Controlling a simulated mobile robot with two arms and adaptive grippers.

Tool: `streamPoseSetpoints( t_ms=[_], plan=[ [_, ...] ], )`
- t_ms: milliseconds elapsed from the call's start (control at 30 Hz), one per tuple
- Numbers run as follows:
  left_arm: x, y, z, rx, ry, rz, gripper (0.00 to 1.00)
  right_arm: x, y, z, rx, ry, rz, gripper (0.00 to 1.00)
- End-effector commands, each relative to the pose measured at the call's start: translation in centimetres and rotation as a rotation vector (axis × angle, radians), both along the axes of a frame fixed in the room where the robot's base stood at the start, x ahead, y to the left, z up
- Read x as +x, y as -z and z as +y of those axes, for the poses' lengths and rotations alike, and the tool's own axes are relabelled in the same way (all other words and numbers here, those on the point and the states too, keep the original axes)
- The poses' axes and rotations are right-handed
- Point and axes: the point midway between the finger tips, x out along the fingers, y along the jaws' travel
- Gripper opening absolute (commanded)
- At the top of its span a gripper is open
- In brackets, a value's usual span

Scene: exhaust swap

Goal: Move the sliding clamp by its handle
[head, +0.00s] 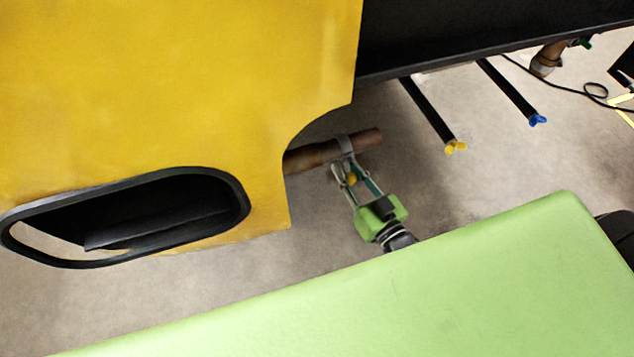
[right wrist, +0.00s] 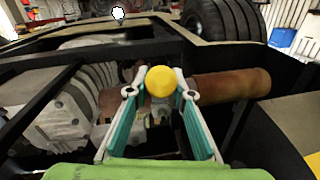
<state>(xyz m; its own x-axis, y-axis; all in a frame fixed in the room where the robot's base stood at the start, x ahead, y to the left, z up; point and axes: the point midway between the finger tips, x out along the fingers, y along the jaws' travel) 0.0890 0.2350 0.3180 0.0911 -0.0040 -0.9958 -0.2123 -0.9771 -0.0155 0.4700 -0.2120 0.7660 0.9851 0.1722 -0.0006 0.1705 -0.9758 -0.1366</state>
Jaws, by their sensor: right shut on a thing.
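The sliding clamp (head: 344,144) is a grey band around a rusty brown pipe (head: 368,138), close to the pipe's open right end. Its handle has a round yellow knob (right wrist: 160,82), which also shows small in the head view (head: 352,180). My right gripper (head: 348,174) reaches up from below and is shut on the yellow knob, with one finger on each side in the right wrist view (right wrist: 160,80). The fingers and knob hide much of the clamp there. My left gripper is not in view.
A yellow body panel (head: 180,80) with a black-rimmed opening covers the pipe's left part. A light green surface (head: 400,290) fills the foreground. Two dark rods with yellow (head: 456,147) and blue (head: 537,120) ends stick out at right. Bare floor lies between.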

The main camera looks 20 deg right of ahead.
Motion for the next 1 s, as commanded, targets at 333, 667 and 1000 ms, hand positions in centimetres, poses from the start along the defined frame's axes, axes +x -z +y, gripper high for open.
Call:
streamPoseSetpoints(
  t_ms=[333,667,1000],
  plan=[
    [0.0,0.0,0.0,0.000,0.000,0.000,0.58,0.0,0.1,-0.2,-0.001,0.001,0.003,0.01],
    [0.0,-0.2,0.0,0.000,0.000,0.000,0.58,0.0,0.1,-1.4,-0.002,0.001,0.003,0.01],
    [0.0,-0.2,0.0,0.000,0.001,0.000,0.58,0.0,0.1,-1.6,-0.001,0.003,0.002,0.01]
  ],
)
